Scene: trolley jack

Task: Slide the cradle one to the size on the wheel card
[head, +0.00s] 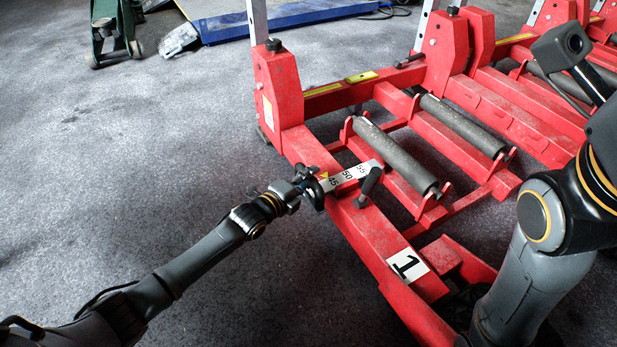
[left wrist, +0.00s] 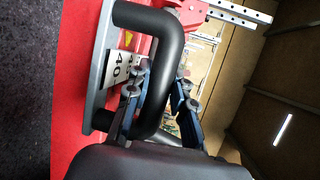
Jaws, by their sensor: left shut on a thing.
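Cradle one is the nearest red frame, marked by a white plate with a black 1 (head: 408,265). It carries two dark rollers, one of them this near roller (head: 396,157). A white size scale (head: 348,175) reads 45, 50, 55, with a small yellow mark at the 45 end; the left wrist view shows 40 on the scale (left wrist: 119,66). My left gripper (head: 313,188) is shut on a black bent handle (left wrist: 172,60) beside the scale. Its fingers lie on both sides of the bar. No wheel card can be made out. My right gripper is not in view.
A black lever (head: 368,186) stands up beside the scale. More red cradles adjoin at the right. A blue platform (head: 290,15) and a green jack (head: 113,30) are at the back. The grey floor at left is clear. My right arm hides part of the right side.

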